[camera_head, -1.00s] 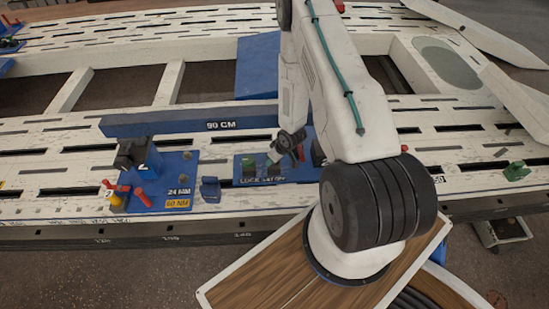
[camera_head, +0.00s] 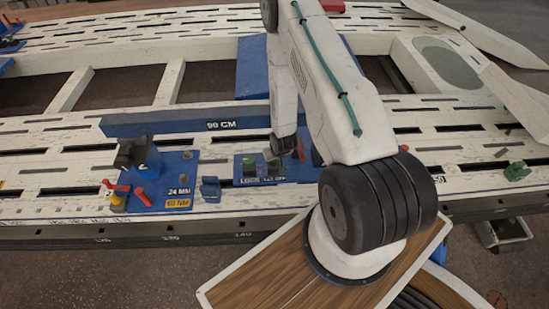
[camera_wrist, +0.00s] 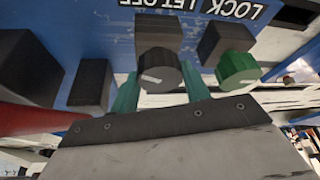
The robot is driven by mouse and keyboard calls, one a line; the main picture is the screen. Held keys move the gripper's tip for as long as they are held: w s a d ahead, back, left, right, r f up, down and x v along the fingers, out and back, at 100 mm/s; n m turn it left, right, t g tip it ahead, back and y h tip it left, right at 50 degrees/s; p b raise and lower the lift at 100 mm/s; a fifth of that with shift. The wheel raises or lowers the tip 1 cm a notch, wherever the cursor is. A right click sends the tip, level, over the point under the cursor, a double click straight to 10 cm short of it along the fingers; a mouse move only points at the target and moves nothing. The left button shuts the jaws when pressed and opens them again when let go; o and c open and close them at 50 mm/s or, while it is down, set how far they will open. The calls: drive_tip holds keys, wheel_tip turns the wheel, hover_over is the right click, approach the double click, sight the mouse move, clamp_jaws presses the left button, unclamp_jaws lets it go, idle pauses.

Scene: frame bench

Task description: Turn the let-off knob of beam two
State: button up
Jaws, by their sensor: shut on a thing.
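The black let-off knob (camera_wrist: 157,72), with a white mark on its face, sits under the upside-down LET OFF label in the wrist view. The green knob (camera_wrist: 237,68) beside it, to the right, is under LOCK. My gripper (camera_wrist: 160,92) is shut on the black knob, one teal finger on each side. In the head view, my gripper (camera_head: 272,155) is at the blue LOCK LET OFF panel (camera_head: 262,179), and the arm covers part of it. The black knob cannot be made out there. The green knob (camera_head: 249,166) shows left of the gripper.
A red lever (camera_wrist: 50,122) lies close to the left of my gripper; it also shows in the head view (camera_head: 301,150). The blue 90 CM beam (camera_head: 190,121) runs behind the panel. A blue plate (camera_head: 176,172) with a black block marked 2 and red handles stands left.

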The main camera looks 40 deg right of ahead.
drive_tip(key=m+h, duration=0.1)
drive_tip(key=m, duration=0.2)
drive_tip(key=m+g+h, duration=0.1)
drive_tip(key=m, duration=0.2)
drive_tip(key=shift+w+a, duration=0.2)
drive_tip(key=m+g, duration=0.1)
drive_tip(key=m, duration=0.2)
drive_tip(key=m+g+h, duration=0.1)
drive_tip(key=m, duration=0.2)
drive_tip(key=shift+w+m, duration=0.15)
drive_tip(key=shift+m, duration=0.15)
drive_tip(key=o, duration=1)
drive_tip(key=v, duration=0.8)
drive_tip(key=shift+w, duration=0.15)
drive_tip(key=shift+a, duration=0.1)
